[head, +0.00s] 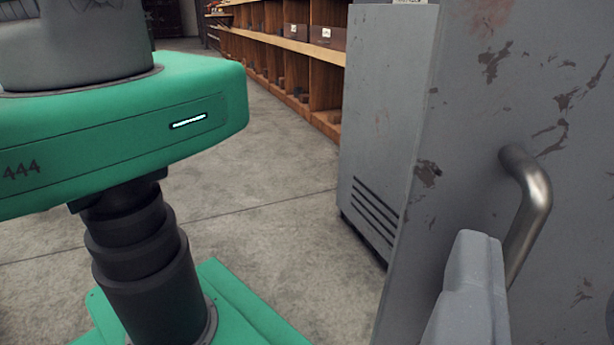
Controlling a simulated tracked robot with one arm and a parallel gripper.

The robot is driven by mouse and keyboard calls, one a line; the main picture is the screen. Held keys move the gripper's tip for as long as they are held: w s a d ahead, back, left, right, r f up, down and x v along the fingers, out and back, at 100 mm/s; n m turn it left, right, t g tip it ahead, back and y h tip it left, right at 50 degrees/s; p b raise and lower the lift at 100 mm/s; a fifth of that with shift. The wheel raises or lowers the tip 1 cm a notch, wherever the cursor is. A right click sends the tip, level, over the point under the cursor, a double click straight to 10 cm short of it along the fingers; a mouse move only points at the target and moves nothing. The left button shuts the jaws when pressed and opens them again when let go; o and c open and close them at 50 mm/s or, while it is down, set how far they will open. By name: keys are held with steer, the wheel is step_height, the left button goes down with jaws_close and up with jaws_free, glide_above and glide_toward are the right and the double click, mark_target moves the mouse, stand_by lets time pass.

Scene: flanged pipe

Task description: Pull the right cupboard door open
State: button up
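The grey cupboard fills the right side of the view, with its vented side panel (385,130) facing left. The cupboard door (465,130) has scuffed, chipped grey paint and runs out of the picture on the right. A bent metal bar handle (535,200) is fixed to it, its upper end joined to the door. My gripper (475,265) shows as a light grey finger at the bottom, just left of the handle and overlapping its lower part. The other finger and the handle's lower end are hidden. I cannot tell whether the finger touches the handle or whether the door is ajar.
My green body and dark column take up the left. A wooden shelf unit (295,48) with open compartments and several boxes stands along the back. Bare concrete floor (270,180) lies between my body and the cupboard.

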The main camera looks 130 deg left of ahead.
steer(key=shift+s+a+r+p, duration=0.1)
steer(key=shift+s+r+p, duration=0.05)
steer(key=shift+s+p, duration=1.05)
steer(key=shift+s+r+p, duration=0.15)
steer(key=shift+s+p, duration=0.7)
steer(key=shift+s, duration=0.6)
